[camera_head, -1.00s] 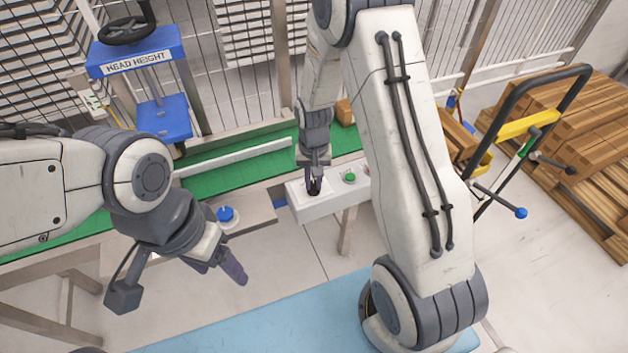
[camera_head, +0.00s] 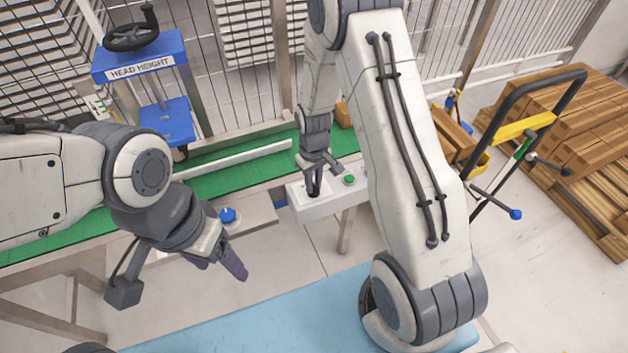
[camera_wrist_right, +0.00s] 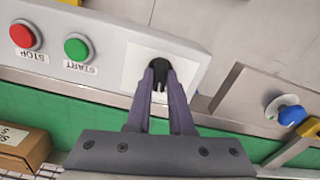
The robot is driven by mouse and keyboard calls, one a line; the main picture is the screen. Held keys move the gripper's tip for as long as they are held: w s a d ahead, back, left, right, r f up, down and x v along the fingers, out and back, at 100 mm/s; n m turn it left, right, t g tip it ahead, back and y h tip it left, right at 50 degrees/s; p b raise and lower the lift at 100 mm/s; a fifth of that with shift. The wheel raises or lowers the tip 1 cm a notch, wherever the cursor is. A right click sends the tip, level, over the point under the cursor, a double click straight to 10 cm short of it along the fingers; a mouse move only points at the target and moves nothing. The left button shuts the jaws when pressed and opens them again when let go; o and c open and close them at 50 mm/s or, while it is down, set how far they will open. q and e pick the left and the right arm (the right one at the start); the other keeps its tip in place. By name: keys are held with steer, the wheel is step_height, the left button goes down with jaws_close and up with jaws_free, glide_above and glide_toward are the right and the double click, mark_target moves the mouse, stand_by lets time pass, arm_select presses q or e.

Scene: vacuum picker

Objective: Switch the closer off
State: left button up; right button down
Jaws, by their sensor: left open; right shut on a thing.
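A pale control box (camera_head: 330,203) stands at the green conveyor's edge. In the right wrist view a black knob (camera_wrist_right: 160,66) sits on a white plate (camera_wrist_right: 137,64) on this box (camera_wrist_right: 110,20). My right gripper (camera_head: 314,188) points down at the box, and in the wrist view its two purple fingers (camera_wrist_right: 160,82) are shut on the black knob. The fingers partly hide the knob, and I cannot read its setting. My left gripper (camera_head: 222,264) is open and empty, in the air left of the box.
The box carries a green START button (camera_wrist_right: 77,47) and a red STOP button (camera_wrist_right: 25,35) beside the knob. A blue knob (camera_head: 228,215) is on a grey surface to the left. A cart (camera_head: 530,125) and stacked wood (camera_head: 570,105) stand at the right.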

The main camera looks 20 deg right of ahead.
mark_target(314, 186)
steer(key=shift+r+n, duration=0.1)
steer(key=shift+n, duration=1)
steer(key=shift+w, duration=0.1)
steer(key=c, duration=0.8)
jaws_free()
step_height(314, 186, up, 10)
steer(key=p, duration=0.1)
steer(key=shift+r, duration=0.2)
